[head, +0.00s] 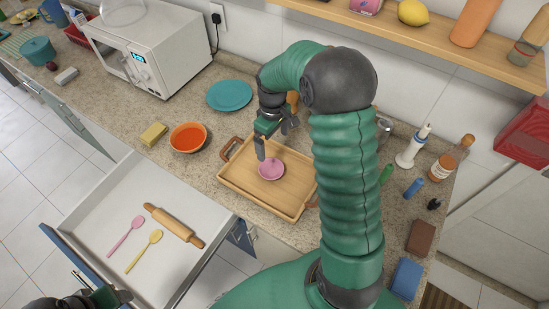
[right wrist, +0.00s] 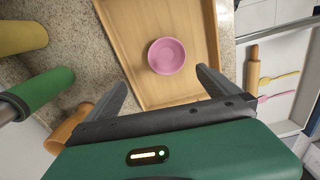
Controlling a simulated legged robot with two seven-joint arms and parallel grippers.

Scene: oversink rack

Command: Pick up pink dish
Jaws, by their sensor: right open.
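The pink dish (head: 271,168) is a small round bowl sitting on the wooden tray (head: 240,185) on the counter. My right gripper (head: 270,145) is over the tray, just above and behind the dish in the head view. In the right wrist view the dish (right wrist: 167,56) lies beyond and between the two spread fingers (right wrist: 165,88), which are open and empty. I cannot tell the exact height gap to the dish. At the lower left edge of the head view, a dark part of my left arm shows beside the open drawer; its fingertips are not clear.
An open drawer (head: 105,208) holds a rolling pin (head: 174,226) and two spoons. An orange bowl (head: 188,138), a yellow sponge (head: 153,134) and a teal plate (head: 229,95) are left of the tray. Bottles and jars stand at right. A shelf (head: 420,38) runs above.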

